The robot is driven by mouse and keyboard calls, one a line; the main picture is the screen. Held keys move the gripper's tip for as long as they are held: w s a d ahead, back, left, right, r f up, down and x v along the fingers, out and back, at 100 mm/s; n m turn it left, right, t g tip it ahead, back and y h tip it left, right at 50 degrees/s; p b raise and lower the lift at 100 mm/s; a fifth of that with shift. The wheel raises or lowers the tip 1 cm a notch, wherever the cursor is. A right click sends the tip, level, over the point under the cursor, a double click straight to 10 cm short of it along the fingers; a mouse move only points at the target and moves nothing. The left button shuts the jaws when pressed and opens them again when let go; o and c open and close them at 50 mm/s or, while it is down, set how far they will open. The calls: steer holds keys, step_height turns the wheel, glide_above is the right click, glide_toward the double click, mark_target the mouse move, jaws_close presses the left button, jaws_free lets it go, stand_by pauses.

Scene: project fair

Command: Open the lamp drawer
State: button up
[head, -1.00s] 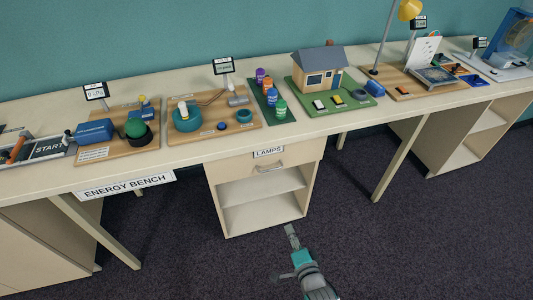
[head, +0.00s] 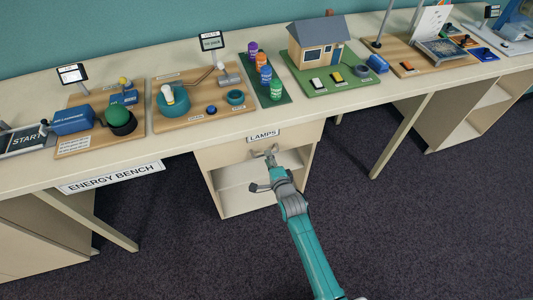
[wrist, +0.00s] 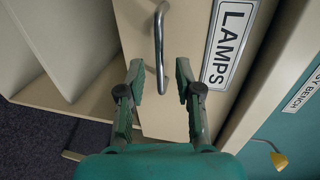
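The lamp drawer (head: 225,154) is a cream front under the bench top, above an open shelf. It looks shut. The drawer's metal bar handle (wrist: 159,42) is at the top of the wrist view. My gripper (wrist: 160,76) is open, its two fingertips apart, with the handle just beyond and between them, not gripped. In the head view my gripper (head: 271,157) is at the drawer front and hides most of the handle.
The cabinet's open shelf (head: 240,188) is below the drawer. The bench top (head: 210,137) overhangs above and carries several exhibits, including a model house (head: 317,45). A bench leg (head: 402,135) stands to the right. The carpet (head: 400,230) in front is clear.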

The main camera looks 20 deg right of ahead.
steer(key=shift+x, duration=1.7)
steer(key=shift+c, duration=0.2)
jaws_close()
